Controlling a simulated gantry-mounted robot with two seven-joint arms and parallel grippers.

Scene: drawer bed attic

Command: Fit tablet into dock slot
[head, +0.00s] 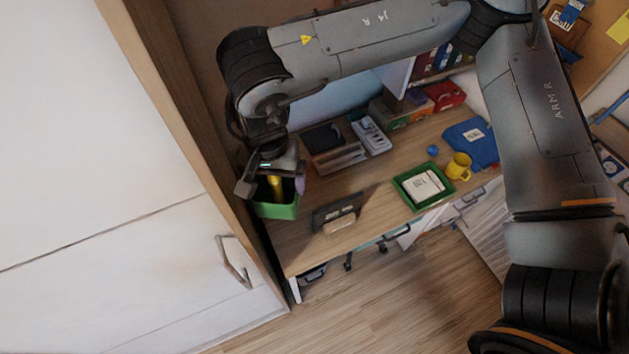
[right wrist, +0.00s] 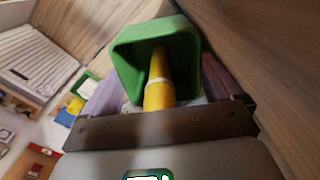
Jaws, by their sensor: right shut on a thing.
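My right gripper (head: 271,180) is at the left end of the desk, over a green container (head: 277,208) with a yellow cylinder (head: 275,185) standing in it. In the right wrist view its two purplish fingers are wide apart, on either side of the green container (right wrist: 125,62), and the yellow cylinder (right wrist: 159,80) lies between them. The gripper is shut on the green container. A dark upright block (head: 325,214), perhaps the dock, stands near the desk's front edge, with a beige rounded piece in front. I cannot clearly identify a tablet. My left gripper is out of view.
A green tray (head: 407,200) with a white item lies right of the dark block. A white cabinet (head: 110,250) with a wooden edge stands close on the left.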

